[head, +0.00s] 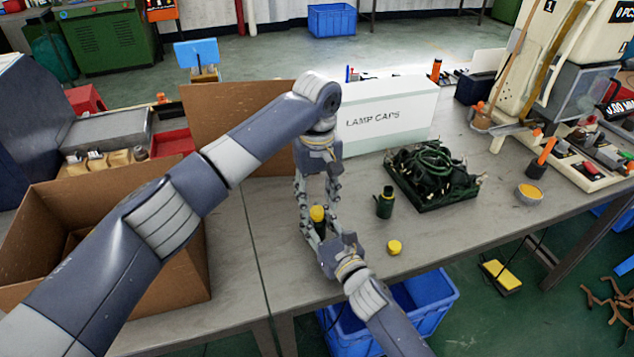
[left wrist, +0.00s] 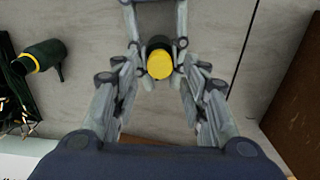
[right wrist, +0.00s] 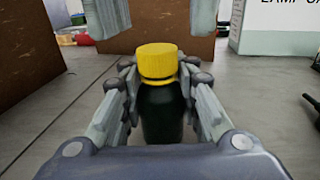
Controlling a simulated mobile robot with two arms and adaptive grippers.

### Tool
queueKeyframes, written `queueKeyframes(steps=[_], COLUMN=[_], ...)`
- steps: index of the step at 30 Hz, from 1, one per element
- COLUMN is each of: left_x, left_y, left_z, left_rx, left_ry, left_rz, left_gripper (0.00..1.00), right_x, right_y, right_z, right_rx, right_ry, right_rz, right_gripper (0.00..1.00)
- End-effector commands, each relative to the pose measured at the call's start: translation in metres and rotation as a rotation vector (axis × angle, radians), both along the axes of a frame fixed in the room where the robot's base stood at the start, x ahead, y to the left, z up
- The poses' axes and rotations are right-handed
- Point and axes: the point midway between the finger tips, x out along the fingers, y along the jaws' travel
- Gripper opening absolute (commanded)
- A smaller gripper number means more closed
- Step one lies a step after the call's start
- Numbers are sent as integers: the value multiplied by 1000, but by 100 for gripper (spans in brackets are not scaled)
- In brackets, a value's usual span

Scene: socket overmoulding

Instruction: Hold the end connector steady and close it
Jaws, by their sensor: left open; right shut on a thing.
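A dark green end connector with a yellow cap stands upright on the table. Its cap (head: 317,213) shows in the head view, and its dark body (right wrist: 162,112) shows in the right wrist view. My right gripper (right wrist: 160,100) is shut on the body from the side, below the cap. My left gripper (head: 317,200) points down from above, open, with its fingers on either side above the cap; the left wrist view shows the yellow cap (left wrist: 160,65) between them. The cap sits on top of the body; whether it is fully tight I cannot tell.
A second dark green connector (head: 385,203) and a loose yellow cap (head: 394,247) are to the right. A tray of dark cables (head: 434,175) and a white LAMP CAPS box (head: 386,118) stand behind. A cardboard box (head: 190,255) is at left.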

Motion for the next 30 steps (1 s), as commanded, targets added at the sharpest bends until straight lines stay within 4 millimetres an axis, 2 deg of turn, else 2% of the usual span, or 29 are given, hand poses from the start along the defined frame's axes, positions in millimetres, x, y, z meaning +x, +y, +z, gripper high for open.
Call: queueKeyframes(steps=[3, 6, 17, 22, 27, 28, 30], left_x=[0, 0, 0, 0, 0, 0, 0], left_y=[0, 0, 0, 0, 0, 0, 0], left_z=[-15, -23, -27, -27, -27, -27, -26], left_rx=[1, 0, 0, 0, 0, 0, 0], left_ry=[1, 1, -1, -1, 0, 0, 0], left_rz=[1, 0, 0, 0, 0, 0, 0], left_gripper=[40, 40, 40, 2, 0, 29, 42], right_x=[0, 0, 0, 0, 0, 0, 0], right_y=[-1, -1, -1, -1, -1, -1, -1], right_z=[-3, -3, -3, -3, -3, -3, -3], right_rx=[-2, -2, -2, -2, -2, -2, -2], right_ry=[4, 4, 4, 4, 6, 6, 6], right_rz=[-2, -1, -1, -1, -2, -2, -2], right_gripper=[0, 0, 0, 0, 0, 0, 0])
